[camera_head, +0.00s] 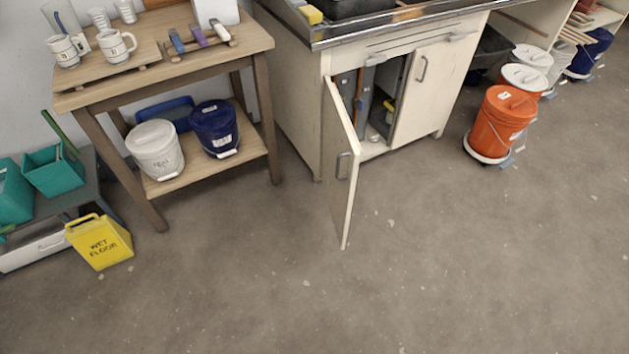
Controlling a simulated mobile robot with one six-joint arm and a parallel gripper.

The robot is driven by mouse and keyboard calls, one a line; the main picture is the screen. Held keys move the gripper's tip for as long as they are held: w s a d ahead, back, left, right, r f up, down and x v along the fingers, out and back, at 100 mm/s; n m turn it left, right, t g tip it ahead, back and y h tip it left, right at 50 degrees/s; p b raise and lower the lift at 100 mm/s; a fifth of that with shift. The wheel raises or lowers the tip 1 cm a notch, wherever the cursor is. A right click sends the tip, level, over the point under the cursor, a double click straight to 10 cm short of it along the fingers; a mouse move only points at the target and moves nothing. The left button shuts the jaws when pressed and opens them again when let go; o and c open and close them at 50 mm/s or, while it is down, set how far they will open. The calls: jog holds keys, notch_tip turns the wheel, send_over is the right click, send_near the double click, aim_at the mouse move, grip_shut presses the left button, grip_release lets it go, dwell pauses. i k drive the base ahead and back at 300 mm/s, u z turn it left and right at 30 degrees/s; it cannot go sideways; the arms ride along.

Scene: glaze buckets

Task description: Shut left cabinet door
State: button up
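The left cabinet door (341,165) is cream-coloured and stands wide open. It is hinged at the left side of the sink cabinet (297,120) and swings out over the floor. Its grey handle (343,166) shows near the door's free edge. The cabinet's inside (375,105) is partly visible, with some items in it that are hard to make out. The right cabinet door (422,88) is shut and has its own handle. My gripper is not in view.
A wooden table (160,69) with mugs and a lower shelf with buckets stands to the left. Orange bucket (500,122) and other buckets stand right of the cabinet. The floor in front is clear.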

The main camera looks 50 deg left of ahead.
aim_at(342, 151)
jog(key=z, duration=0.25)
jog(key=k, duration=0.45)
jog(key=u, duration=1.9)
jog(key=i, duration=0.95)
jog(key=u, duration=0.1)
jog(key=k, duration=0.35)
jog(key=u, duration=0.05)
